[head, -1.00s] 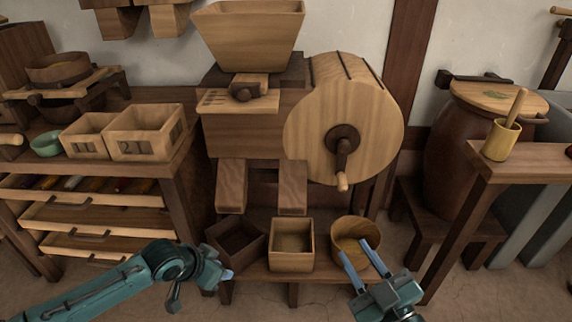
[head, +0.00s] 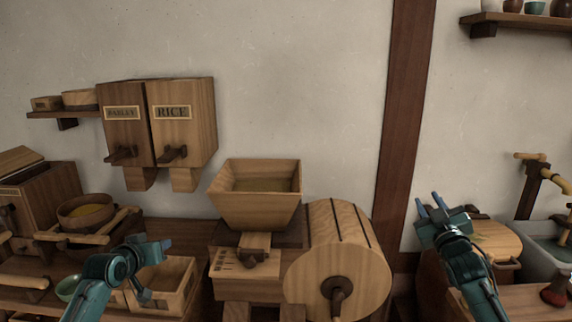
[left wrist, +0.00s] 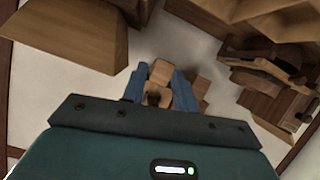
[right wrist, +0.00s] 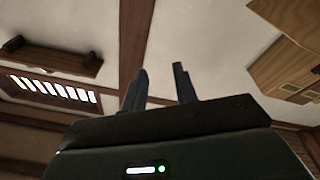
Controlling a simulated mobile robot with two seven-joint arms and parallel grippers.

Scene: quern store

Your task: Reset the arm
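My right gripper (head: 428,201) is raised in front of the wall, right of the dark post. Its two fingers stand apart with nothing between them, as the right wrist view (right wrist: 160,78) also shows. My left gripper (head: 166,243) is at the lower left, in front of the wooden boxes on the bench. In the left wrist view (left wrist: 160,80) its blue fingers stand apart. Wooden parts show between them and look like background, not something held.
The mill's hopper (head: 255,207) and round drum (head: 338,262) stand between my arms. Barley (head: 125,95) and rice (head: 186,128) bins hang on the wall above the left bench. A lidded barrel (head: 497,240) and a basin (head: 545,258) are at the right.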

